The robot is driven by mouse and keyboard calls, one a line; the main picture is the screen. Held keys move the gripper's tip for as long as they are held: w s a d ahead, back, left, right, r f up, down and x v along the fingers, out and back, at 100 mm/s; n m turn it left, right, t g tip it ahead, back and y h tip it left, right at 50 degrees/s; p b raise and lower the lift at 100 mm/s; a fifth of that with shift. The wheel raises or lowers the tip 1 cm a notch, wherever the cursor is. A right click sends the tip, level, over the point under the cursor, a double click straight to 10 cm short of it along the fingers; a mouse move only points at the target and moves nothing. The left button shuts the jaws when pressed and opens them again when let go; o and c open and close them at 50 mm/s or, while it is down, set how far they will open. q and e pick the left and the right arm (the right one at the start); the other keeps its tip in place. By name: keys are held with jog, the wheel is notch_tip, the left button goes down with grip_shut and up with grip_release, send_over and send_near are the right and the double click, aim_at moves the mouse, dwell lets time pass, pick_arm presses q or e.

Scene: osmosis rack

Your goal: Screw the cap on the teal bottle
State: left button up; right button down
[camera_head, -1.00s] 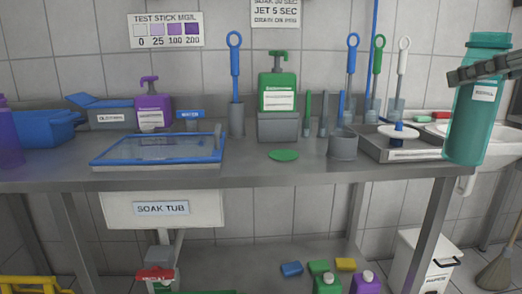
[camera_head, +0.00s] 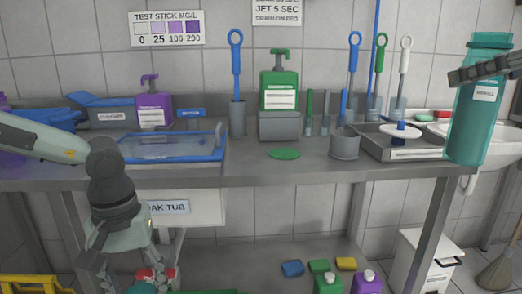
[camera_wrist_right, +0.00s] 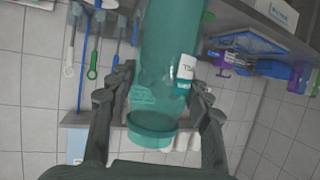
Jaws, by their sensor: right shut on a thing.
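The teal bottle (camera_head: 476,115) with a white label is upright at the far right in the head view, in front of the counter's right end. My right gripper (camera_head: 490,70) is shut on its upper part, below a wider teal band (camera_head: 490,41) at the top. In the right wrist view the bottle (camera_wrist_right: 168,70) lies between both fingers; the band (camera_wrist_right: 151,130) is nearest. I cannot tell whether this band is a cap or the bottle's neck. My left gripper (camera_head: 128,268) points down in front of the counter, its fingers apart and seemingly empty.
A flat green disc (camera_head: 285,153) lies on the steel counter (camera_head: 265,173). Behind it are a green pump bottle (camera_head: 279,92) and upright brushes. A grey cup (camera_head: 344,144) and tray (camera_head: 400,149) stand right of it. A blue-rimmed tub (camera_head: 172,148) is behind my left arm.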

pick_arm(q)
jog(key=w+d+f+m, duration=0.3)
jog(key=w+f, duration=0.1)
jog(key=f, duration=0.1)
jog(key=a+r+n, duration=0.2)
jog(key=a+r, duration=0.1)
jog(key=a, duration=0.7)
jog(key=a+r+n, duration=0.2)
jog(key=a+r, duration=0.1)
jog(key=a, duration=0.7)
jog(key=s+a+f+n, duration=0.4)
jog(key=s+a, duration=0.3)
jog(key=a, duration=0.2)
jog(key=shift+s, duration=0.4)
jog(key=shift+d+f, duration=0.15)
jog(key=shift+f, duration=0.05)
